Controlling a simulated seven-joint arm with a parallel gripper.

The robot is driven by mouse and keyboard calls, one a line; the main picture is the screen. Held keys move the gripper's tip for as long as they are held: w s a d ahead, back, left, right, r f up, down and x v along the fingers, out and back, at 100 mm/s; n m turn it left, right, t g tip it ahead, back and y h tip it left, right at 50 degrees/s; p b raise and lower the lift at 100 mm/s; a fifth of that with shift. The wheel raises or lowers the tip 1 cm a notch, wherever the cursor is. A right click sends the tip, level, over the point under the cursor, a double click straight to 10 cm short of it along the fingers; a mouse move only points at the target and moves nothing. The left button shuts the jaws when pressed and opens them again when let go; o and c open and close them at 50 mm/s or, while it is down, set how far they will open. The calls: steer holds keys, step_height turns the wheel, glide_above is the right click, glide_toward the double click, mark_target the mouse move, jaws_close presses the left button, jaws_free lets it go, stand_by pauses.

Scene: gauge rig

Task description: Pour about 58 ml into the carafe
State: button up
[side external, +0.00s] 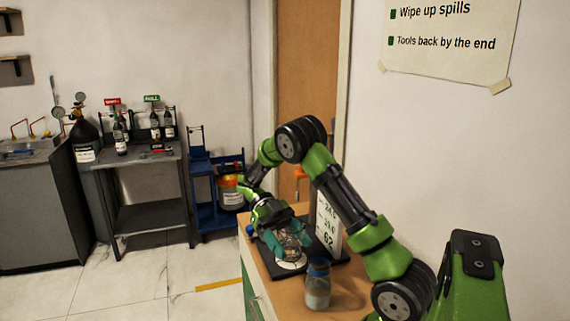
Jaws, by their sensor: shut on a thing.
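My gripper (281,240) is at the bench, its teal fingers shut on a clear glass vessel (291,246). The vessel is partly hidden by the fingers and is small in the picture; I cannot tell its tilt or how much it holds. It is above or on a white disc (291,264) on a dark base plate (268,266); I cannot tell if they touch. A glass jar (318,290) with a blue band at its top and greyish contents stands upright in front. I cannot tell which of the two vessels is the carafe.
A white panel (328,225) with several printed figures, the lowest reading 62, stands upright behind the vessel. The wooden bench top (350,297) is bare right of the jar. A grey side table (140,163) with bottles and a blue cart (205,195) stand farther back.

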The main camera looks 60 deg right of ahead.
steer(key=m+y, duration=0.1)
steer(key=m+t+y, duration=0.1)
steer(key=w+m+t+y, duration=0.1)
steer(key=shift+a, duration=0.35)
steer(key=m+t+y, duration=0.1)
steer(key=w+m+t+y, duration=0.1)
steer(key=m, duration=0.1)
steer(key=shift+d+t, duration=0.1)
steer(key=shift+t, duration=0.3)
steer(key=m+t, duration=0.1)
steer(key=d+m+t+y, duration=0.1)
steer(key=shift+w+f+m+t, duration=0.15)
steer(key=shift+w+m+t, duration=0.2)
steer(key=shift+m+t, duration=0.05)
steer(key=d+m+t, duration=0.1)
steer(key=t, duration=0.1)
steer(key=w+d+m+t+y, duration=0.1)
steer(key=m+t, duration=0.1)
steer(key=shift+d+f+m, duration=0.2)
steer(key=shift+d+m, duration=0.1)
steer(key=shift+r+t, duration=0.15)
steer(key=shift+t, duration=0.15)
